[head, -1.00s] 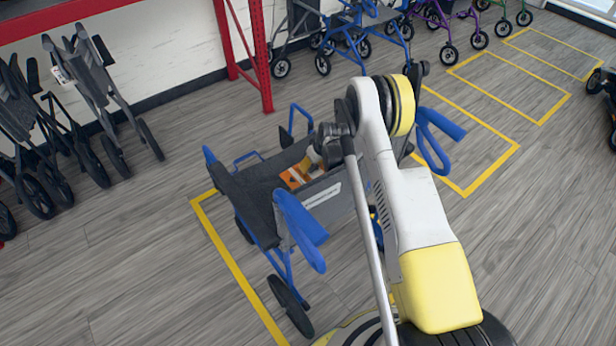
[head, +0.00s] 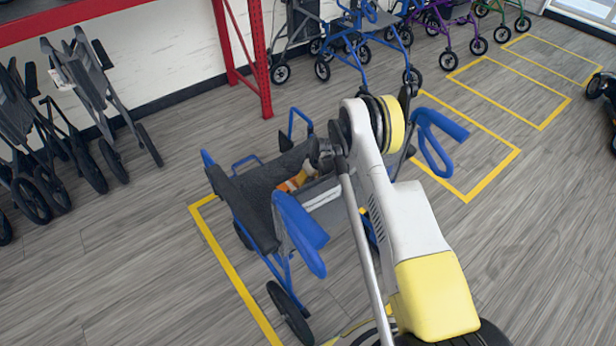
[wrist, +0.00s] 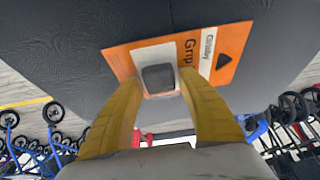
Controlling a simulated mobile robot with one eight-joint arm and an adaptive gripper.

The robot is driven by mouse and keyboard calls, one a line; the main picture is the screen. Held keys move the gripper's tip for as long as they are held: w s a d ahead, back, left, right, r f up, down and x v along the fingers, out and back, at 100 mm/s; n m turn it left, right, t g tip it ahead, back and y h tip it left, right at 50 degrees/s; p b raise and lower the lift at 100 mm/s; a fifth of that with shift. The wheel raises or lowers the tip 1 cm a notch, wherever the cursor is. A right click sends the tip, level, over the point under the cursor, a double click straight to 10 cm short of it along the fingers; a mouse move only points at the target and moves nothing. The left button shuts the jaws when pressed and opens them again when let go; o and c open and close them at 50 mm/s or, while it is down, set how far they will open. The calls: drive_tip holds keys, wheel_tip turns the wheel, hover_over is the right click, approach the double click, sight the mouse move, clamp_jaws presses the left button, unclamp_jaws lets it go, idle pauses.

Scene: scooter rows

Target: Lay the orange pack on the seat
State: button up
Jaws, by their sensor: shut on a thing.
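The orange pack (wrist: 235,45) shows in the wrist view with a white printed card and a dark grey block at its middle. In the head view part of the pack (head: 285,186) shows beside my gripper (head: 303,178). The yellow fingers of my gripper (wrist: 159,85) are shut on the grey block of the pack. The dark grey seat fabric (wrist: 60,55) of the blue-framed scooter lies close behind the pack in the wrist view. I cannot tell whether the pack touches it. My arm hides part of the scooter.
Blue handles (head: 300,220) and (head: 440,135) rise on both sides of the scooter. Folded grey scooters (head: 85,85) stand at the left, by a red rack (head: 240,60). Other scooters stand at the back. Floor bays outlined in yellow (head: 490,185) to the right are clear.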

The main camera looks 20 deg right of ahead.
drive_tip(key=shift+f, duration=0.2)
drive_tip(key=o, duration=1.2)
drive_tip(key=shift+o, duration=0.2)
drive_tip(key=s+r+m+p, duration=0.15)
drive_tip(key=s+r, duration=0.35)
drive_tip(key=r, duration=0.9)
drive_tip(key=s+r+t+h+p, duration=0.15)
drive_tip(key=s+r, duration=0.25)
drive_tip(key=r, duration=1)
drive_tip(key=s+r+m+y+p, duration=0.15)
drive_tip(key=s+r, duration=0.35)
drive_tip(key=r, duration=0.9)
drive_tip(key=s+r+h, duration=0.1)
drive_tip(key=s+r, duration=0.3)
drive_tip(key=s, duration=0.8)
drive_tip(key=s+a+r+m+t, duration=0.1)
drive_tip(key=s+r, duration=0.3)
drive_tip(key=s, duration=0.8)
drive_tip(key=shift+a+h, duration=0.2)
drive_tip(key=shift+h, duration=0.2)
drive_tip(key=shift+s+r+t, duration=0.1)
drive_tip(key=shift+t, duration=0.15)
